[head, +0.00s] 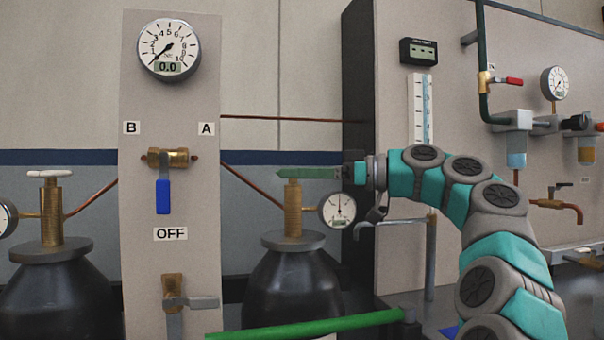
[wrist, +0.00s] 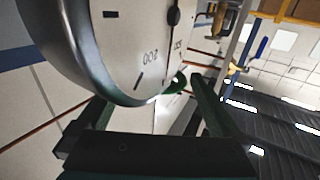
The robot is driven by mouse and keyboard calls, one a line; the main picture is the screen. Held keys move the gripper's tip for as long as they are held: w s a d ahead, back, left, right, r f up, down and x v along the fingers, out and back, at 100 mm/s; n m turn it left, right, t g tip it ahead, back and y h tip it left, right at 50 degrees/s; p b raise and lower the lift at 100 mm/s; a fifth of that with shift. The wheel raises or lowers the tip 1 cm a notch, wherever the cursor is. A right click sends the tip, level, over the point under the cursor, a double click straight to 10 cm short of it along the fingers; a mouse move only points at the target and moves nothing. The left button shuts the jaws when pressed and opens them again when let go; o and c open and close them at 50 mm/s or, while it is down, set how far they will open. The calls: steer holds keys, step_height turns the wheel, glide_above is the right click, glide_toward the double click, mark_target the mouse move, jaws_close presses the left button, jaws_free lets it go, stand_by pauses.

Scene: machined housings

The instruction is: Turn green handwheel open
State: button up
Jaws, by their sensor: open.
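The green handwheel (wrist: 178,84) shows in the wrist view as a small green piece behind a large gauge (wrist: 125,45), which hides most of it. In the head view its place is atop the brass valve (head: 293,208) on the right black cylinder (head: 292,285), where it cannot be clearly told from my green fingers. My gripper (head: 308,173) reaches in level from the right, with its fingers at the top of that valve. The jaws are open, and the handwheel shows between them near the tips. Contact cannot be told.
The cylinder's gauge (head: 338,209) sits just below my gripper. A grey panel (head: 206,70) with a blue-handled valve (head: 163,195) and an OFF label stands to the left. A left cylinder (head: 60,290) bears a white handwheel (head: 50,173). A green bar (head: 310,325) crosses low in front.

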steer(key=v, duration=0.7)
steer(key=shift+d, duration=0.35)
steer(key=shift+s, duration=0.1)
